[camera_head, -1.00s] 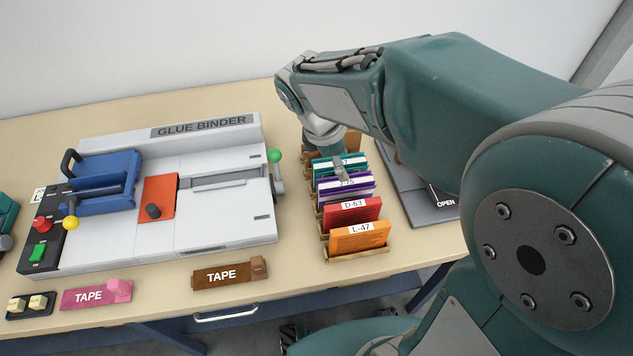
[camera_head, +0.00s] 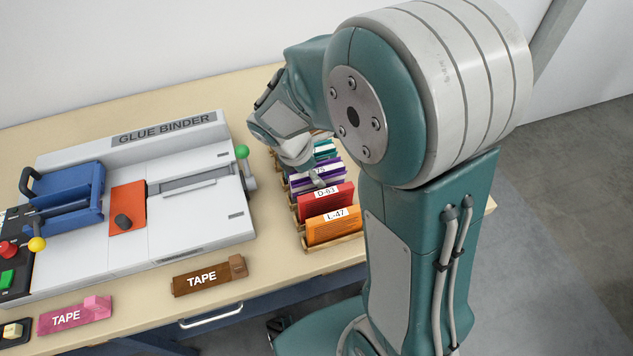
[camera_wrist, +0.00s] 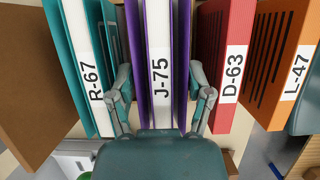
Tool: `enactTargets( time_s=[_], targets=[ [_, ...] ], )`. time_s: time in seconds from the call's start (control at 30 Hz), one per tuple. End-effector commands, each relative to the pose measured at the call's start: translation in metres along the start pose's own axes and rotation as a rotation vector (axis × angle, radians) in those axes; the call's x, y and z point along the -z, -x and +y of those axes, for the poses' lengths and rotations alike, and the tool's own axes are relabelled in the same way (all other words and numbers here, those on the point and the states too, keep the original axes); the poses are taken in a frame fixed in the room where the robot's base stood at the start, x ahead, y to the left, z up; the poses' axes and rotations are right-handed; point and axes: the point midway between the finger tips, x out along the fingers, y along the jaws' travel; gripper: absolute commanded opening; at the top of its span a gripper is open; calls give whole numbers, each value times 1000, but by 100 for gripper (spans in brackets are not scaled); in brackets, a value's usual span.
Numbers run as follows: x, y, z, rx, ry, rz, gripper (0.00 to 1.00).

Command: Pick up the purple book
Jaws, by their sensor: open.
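The purple book (camera_wrist: 182,60) stands upright in a wooden rack, with a white spine label reading J-75. In the head view the purple book (camera_head: 318,168) is partly hidden by my wrist. My gripper (camera_wrist: 162,88) is open in the wrist view, with one finger on each side of the purple book's spine. The left finger lies by the teal book and the right finger by the red book. I cannot tell whether the fingers touch the purple book. In the head view my gripper (camera_head: 318,181) is over the rack, mostly hidden.
The teal book R-67 (camera_wrist: 68,30) and red book D-63 (camera_wrist: 225,40) flank it closely. The orange book L-47 (camera_head: 332,226) is at the near end of the rack (camera_head: 338,243). The glue binder (camera_head: 190,229) stands to the left. A brown tape dispenser (camera_head: 208,276) lies in front.

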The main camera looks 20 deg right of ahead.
Motion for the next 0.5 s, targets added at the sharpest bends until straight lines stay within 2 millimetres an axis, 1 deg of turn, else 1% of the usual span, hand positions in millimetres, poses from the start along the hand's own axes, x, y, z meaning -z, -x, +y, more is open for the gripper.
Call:
enactTargets(
  time_s=[0.03,0.1,0.5],
  targets=[
    [0,-5,-1,3,0,-1,66],
    [0,-8,0,1,-1,0,66],
    [0,-8,0,0,0,0,66]
  ],
)
